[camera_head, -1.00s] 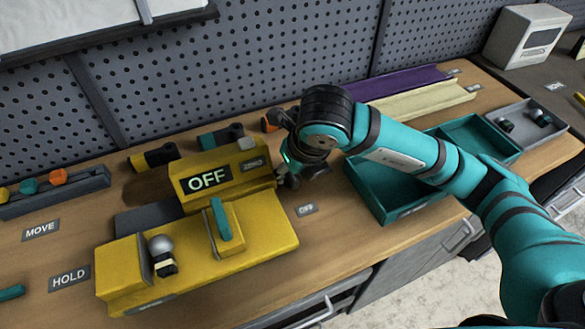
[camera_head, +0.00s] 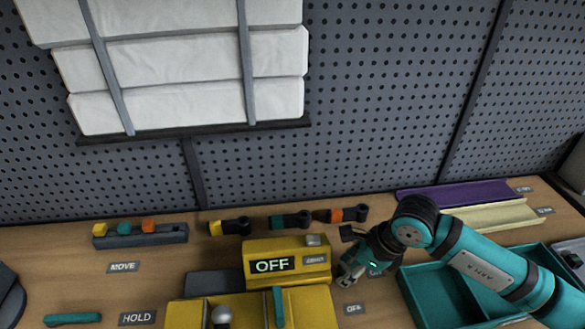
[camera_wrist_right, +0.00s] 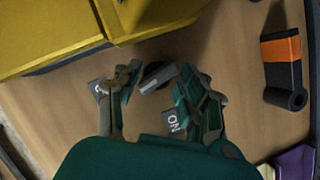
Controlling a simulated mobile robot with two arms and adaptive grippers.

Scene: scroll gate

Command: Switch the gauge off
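The gauge is a yellow box (camera_head: 287,248) near the middle of the bench, and its display (camera_head: 272,265) reads OFF. My right gripper (camera_head: 346,278) is just right of the gauge, low over the bench. In the right wrist view its fingers (camera_wrist_right: 157,97) are apart, with a small dark grey lever-like piece (camera_wrist_right: 155,76) in the gap; I cannot tell if they touch it. An ON label (camera_wrist_right: 173,120) lies by the right finger. The OFF label (camera_head: 354,308) lies in front of the gripper. My left gripper is not in view.
A yellow fixture (camera_head: 245,308) stands in front of the gauge. Several dark tools, one orange-banded (camera_head: 340,215), lie behind it. A teal tray (camera_head: 430,290) is right, partly under my right arm. A rack (camera_head: 140,237) with coloured knobs stands left.

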